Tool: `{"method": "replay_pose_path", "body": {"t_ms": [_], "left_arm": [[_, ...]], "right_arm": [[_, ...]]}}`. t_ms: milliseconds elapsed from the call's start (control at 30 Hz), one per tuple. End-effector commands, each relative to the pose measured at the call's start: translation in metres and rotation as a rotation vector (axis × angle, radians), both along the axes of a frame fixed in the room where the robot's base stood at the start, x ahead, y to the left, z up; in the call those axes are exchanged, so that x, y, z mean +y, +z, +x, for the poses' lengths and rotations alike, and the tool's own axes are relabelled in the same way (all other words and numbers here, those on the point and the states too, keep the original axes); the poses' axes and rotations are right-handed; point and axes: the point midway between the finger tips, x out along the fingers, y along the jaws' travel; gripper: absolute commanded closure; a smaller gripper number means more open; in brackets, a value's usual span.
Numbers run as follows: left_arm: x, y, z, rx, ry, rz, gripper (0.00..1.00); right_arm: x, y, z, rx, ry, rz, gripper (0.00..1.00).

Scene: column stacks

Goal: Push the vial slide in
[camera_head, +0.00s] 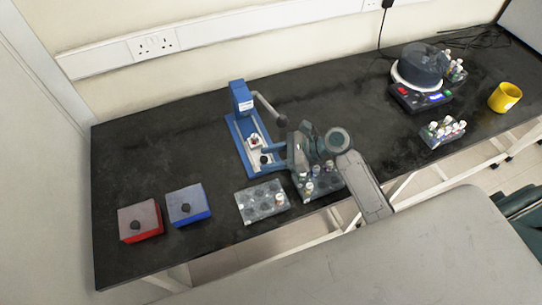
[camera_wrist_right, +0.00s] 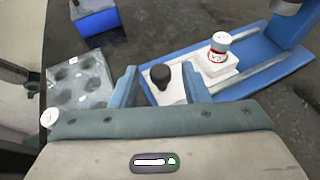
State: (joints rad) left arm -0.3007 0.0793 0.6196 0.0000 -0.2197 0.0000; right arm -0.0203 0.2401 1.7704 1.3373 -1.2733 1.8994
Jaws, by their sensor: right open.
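The blue capping press (camera_head: 240,108) stands mid-bench with a lever. Its vial slide (camera_head: 254,146) is a pale carriage on the blue base; in the right wrist view the slide (camera_wrist_right: 212,73) holds an upright vial (camera_wrist_right: 219,45) with a white cap and red-and-white label. A black knob (camera_wrist_right: 160,76) stands on the slide's near end. My right gripper (camera_head: 268,154) is open at the near end of the press; in the right wrist view its fingers (camera_wrist_right: 160,90) lie on either side of the knob. Contact with the knob cannot be told. My left gripper is not in view.
A clear vial rack (camera_head: 254,207) and a second rack with vials (camera_head: 327,190) stand near the front edge. Red (camera_head: 139,222) and blue (camera_head: 187,206) boxes are at left. A centrifuge (camera_head: 419,78) and yellow mug (camera_head: 504,97) are at right. The bench left of the press is clear.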

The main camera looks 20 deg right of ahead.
Motion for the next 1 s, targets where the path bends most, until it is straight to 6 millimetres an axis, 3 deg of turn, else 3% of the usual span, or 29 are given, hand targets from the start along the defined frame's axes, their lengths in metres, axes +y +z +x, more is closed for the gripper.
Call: {"method": "replay_pose_path", "body": {"t_ms": [67, 300, 533, 833, 1000], "left_arm": [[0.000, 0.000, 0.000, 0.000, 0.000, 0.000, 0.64], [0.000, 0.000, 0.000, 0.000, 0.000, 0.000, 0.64], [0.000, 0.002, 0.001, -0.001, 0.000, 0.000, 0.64], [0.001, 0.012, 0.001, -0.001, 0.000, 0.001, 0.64], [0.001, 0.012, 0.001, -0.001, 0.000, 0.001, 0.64]], "right_arm": [[0.000, 0.000, 0.000, 0.000, 0.000, 0.000, 0.58], [0.000, 0.000, 0.000, 0.000, 0.000, 0.000, 1.00], [0.000, 0.001, 0.006, 0.000, -0.001, 0.000, 1.00], [0.001, 0.001, 0.066, -0.002, -0.002, -0.001, 1.00], [0.002, 0.000, 0.086, 0.001, -0.002, -0.002, 1.00]]}}
